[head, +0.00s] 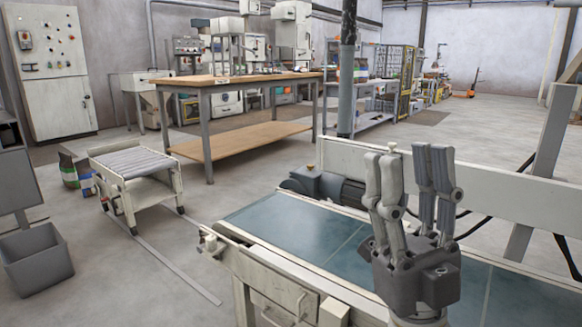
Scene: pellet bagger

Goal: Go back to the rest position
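My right gripper (408,160) is in the right part of the head view, with its dark grey fingers pointing up. The fingers stand apart with a gap between them. Nothing shows between them, so it is open and empty. In the picture it overlaps the blue-green conveyor belt (300,232) and the pale rail behind it; how high it is above the belt I cannot tell. My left gripper is not in view.
The conveyor's pale side frame (275,275) runs along the front. A small roller cart (135,165) stands left of it, with a grey bin (36,262) nearer. A wooden-topped workbench (235,80) and a grey post (347,90) stand behind. Floor between cart and conveyor is mostly clear.

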